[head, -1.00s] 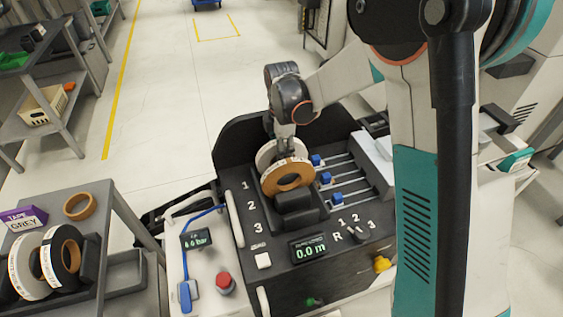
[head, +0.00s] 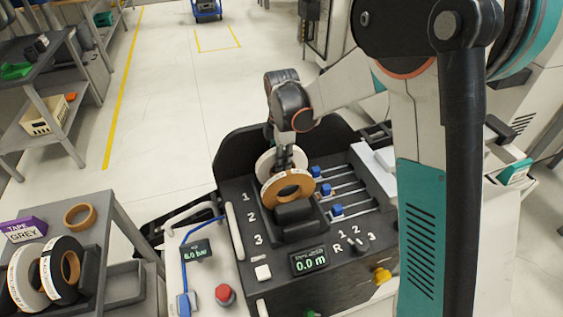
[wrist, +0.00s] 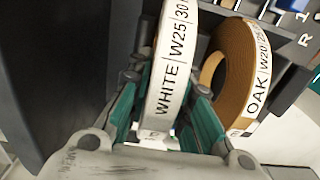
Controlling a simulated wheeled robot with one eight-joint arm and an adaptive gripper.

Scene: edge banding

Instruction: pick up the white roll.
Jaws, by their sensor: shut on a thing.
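The white roll (wrist: 174,75) stands upright between my gripper's teal fingers in the wrist view, its label reading WHITE W25. In the head view the white roll (head: 268,165) is partly hidden behind my gripper and the oak roll. My gripper (head: 289,160) is shut on the white roll; its fingers also show in the wrist view (wrist: 162,120), one on each side of the roll. The white roll is at the back of the black machine's holder, and I cannot tell whether it still touches the holder.
A brown oak roll (head: 287,189) stands close in front of the white roll, also seen in the wrist view (wrist: 240,75). The black machine (head: 263,222) has blue sliders (head: 337,210) at right. At left, a cart holds a white roll (head: 25,278) and a black roll (head: 61,268).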

